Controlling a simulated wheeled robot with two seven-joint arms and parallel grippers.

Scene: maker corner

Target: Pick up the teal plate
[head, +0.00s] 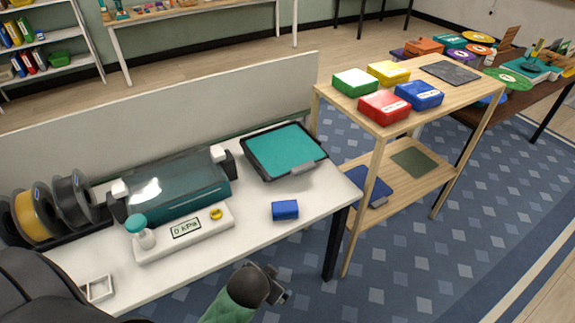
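A flat teal plate (286,149) lies in a black-rimmed tray-like holder (262,174) at the back right of the white table. A grey tab shows on the holder's front edge. One gripper (281,296) shows at the bottom middle, in front of the table's front edge and well short of the plate. Its green-sleeved forearm comes up from the lower left, so I take it as my left one. It is small and dark, and its finger opening cannot be made out. My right gripper is not in view.
A wooden shelf (385,118) with coloured boxes stands to the right.

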